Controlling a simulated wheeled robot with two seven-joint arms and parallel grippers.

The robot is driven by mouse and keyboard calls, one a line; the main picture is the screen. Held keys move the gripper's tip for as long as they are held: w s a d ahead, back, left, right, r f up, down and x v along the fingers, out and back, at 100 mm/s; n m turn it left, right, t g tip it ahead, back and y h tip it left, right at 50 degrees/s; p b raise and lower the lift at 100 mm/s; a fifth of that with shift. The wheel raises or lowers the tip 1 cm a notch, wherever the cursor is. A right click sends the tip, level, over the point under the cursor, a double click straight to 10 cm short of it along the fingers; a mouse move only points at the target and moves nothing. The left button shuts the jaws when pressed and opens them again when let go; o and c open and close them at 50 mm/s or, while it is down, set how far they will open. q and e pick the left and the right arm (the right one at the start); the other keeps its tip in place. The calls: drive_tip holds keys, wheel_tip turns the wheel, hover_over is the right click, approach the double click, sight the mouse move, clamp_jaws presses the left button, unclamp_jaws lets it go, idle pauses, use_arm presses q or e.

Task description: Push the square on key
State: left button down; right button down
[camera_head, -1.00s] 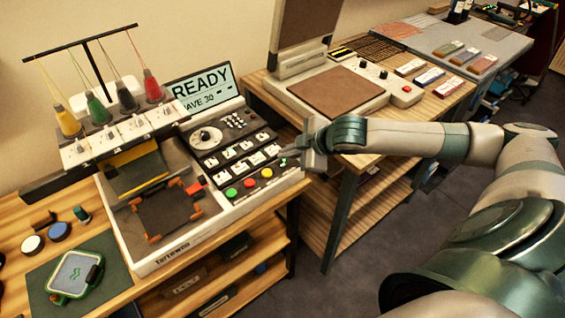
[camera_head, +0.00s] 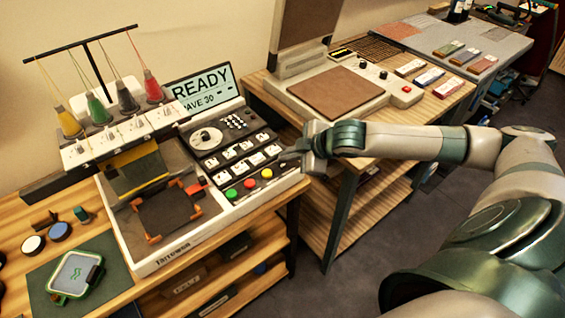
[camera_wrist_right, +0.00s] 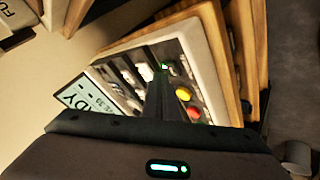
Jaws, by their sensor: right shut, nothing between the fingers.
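The embroidery machine's control panel (camera_head: 213,138) carries rows of white keys (camera_head: 243,159) with small dark marks, too small to read, so I cannot tell which is the square one. A small green glow (camera_wrist_right: 166,67) shows beside the tips. My left gripper is out of view.
The screen (camera_head: 202,87) reads READY. A heat press (camera_head: 338,92) stands on the right bench. A green-framed hoop (camera_head: 75,274) lies on the left mat.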

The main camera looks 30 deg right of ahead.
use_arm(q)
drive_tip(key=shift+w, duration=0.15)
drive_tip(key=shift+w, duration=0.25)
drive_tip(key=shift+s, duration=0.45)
use_arm(e)
drive_tip(key=shift+f, duration=0.3)
